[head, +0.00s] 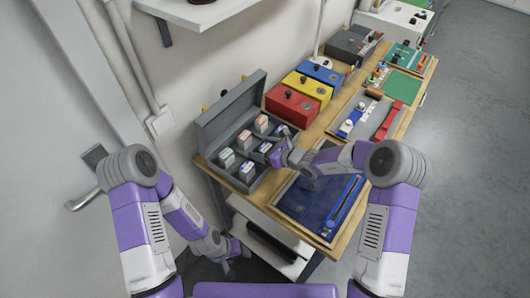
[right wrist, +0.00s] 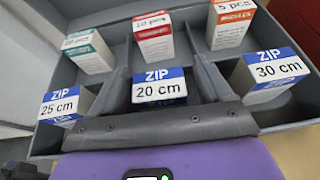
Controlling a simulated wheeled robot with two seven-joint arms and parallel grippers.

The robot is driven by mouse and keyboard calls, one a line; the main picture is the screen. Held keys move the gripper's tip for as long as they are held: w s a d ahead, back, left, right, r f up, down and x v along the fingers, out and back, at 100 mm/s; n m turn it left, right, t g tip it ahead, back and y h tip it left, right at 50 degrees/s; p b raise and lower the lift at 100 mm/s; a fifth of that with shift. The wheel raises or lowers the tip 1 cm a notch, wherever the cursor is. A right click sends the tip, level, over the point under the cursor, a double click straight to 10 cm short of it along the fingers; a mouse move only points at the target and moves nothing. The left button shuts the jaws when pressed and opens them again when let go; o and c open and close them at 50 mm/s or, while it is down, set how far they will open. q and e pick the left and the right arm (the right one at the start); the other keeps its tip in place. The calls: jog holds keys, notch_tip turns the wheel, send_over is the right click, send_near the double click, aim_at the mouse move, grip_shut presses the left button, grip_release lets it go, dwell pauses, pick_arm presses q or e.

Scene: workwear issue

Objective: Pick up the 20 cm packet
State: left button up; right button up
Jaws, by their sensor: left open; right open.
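The 20 cm packet (right wrist: 159,88), white with a blue ZIP band, stands in the middle compartment of the near row of a grey compartment box (head: 212,130). My right gripper (head: 272,147) is over the box, open. In the right wrist view its grey palm is at the bottom, and grey finger-like parts lie on either side of the 20 cm packet; contact cannot be told. Beside it are the 25 cm packet (right wrist: 66,103) at left and the 30 cm packet (right wrist: 268,72) at right. My left gripper (head: 232,262) hangs low beside the bench, open and empty.
Behind are a green-topped packet (right wrist: 88,50), a red-topped packet (right wrist: 153,38) and an orange-topped packet (right wrist: 231,22). A red box (head: 292,104) and a yellow box (head: 308,88) stand further along the bench. A blue tray (head: 318,205) lies nearer.

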jog(key=c, duration=1)
